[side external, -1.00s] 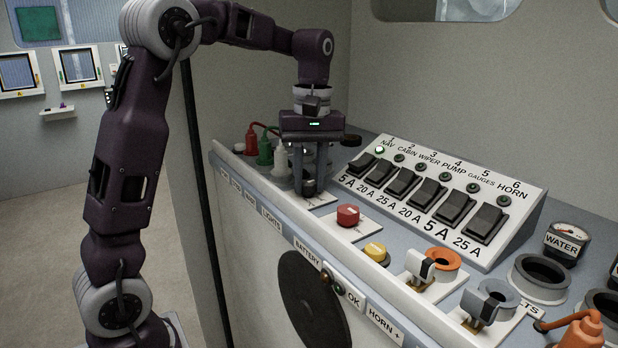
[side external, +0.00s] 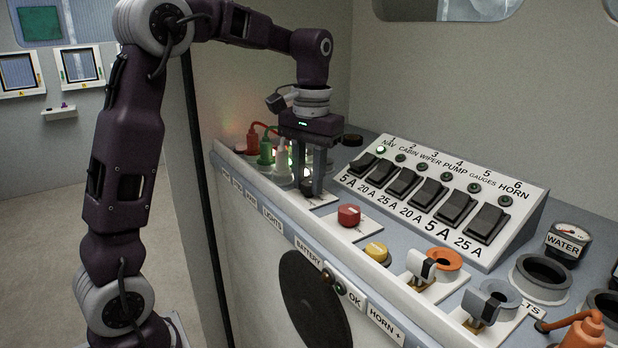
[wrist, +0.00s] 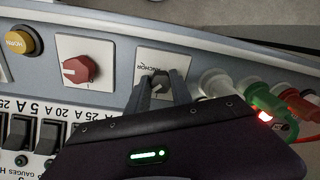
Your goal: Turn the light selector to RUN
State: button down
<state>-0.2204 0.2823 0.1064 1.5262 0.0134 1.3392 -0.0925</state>
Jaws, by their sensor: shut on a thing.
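The light selector is a small dark knob (wrist: 159,84) on a white plate (wrist: 150,62) in the wrist view, with ANCHOR readable beside it. My gripper (wrist: 163,88) has one finger on each side of the knob and is shut on it. In the side external view my gripper (side external: 313,180) points straight down at the plate above the LIGHTS label (side external: 272,219). The fingers cover most of the knob and its other markings there, so I cannot read where its pointer stands.
Red (side external: 253,140), green (side external: 265,150) and white (side external: 282,160) plugs stand close left of my gripper, with glows by them. A red knob (side external: 349,215) and a yellow button (side external: 376,251) lie to the right. The sloped breaker panel (side external: 525,193) stands behind.

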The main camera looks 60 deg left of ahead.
aim_at(309, 184)
jog(key=shift+m, duration=1.5)
jog(key=c, duration=1.1)
grip_release()
jog(key=shift+r, duration=0.1)
notch_tip(309, 184, up, 7)
jog(key=shift+d, duration=0.1)
jog(key=s+d+f+t, duration=0.2)
jog(key=s+d, duration=0.2)
jog(key=s, duration=0.3)
jog(key=s+d+f+m+t, duration=0.1)
jog(key=s+d+f+t, duration=0.1)
jog(key=s, duration=0.5)
jog(key=s+d+f+t, duration=0.1)
jog(key=s+d+f, duration=0.3)
jog(key=s, duration=0.3)
jog(key=shift+d+m+t, duration=0.4)
jog(key=shift+d, duration=0.45)
